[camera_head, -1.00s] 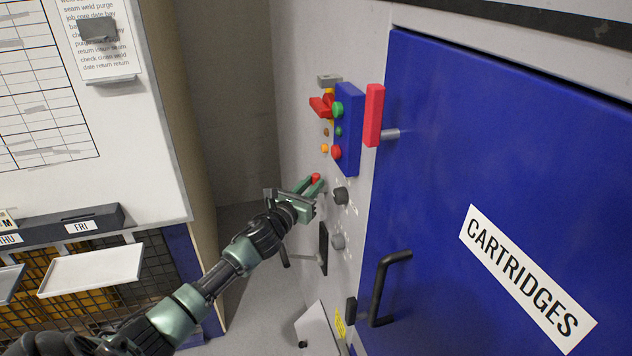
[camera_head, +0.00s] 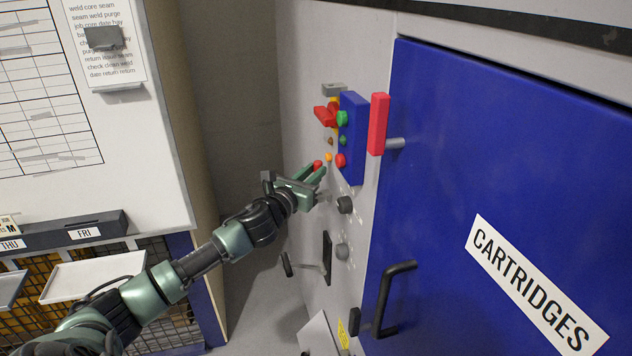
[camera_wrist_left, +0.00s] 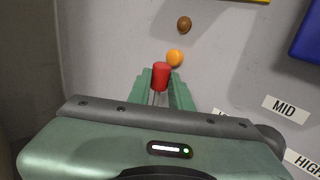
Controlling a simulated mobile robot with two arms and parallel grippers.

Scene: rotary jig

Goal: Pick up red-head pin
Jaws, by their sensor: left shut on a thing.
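The red-head pin (camera_wrist_left: 161,75) sits between the fingers of my left gripper (camera_wrist_left: 165,92) in the left wrist view. Its red head sticks out past the fingertips and a thin shank runs back between them. In the head view, the red head (camera_head: 318,165) shows at the tips of my left gripper (camera_head: 316,172), which is shut on it. Whether the pin touches the panel is hard to tell. My right gripper is not in view.
The blue CARTRIDGES door (camera_head: 500,160) is at right. A whiteboard (camera_head: 125,165) stands at left.

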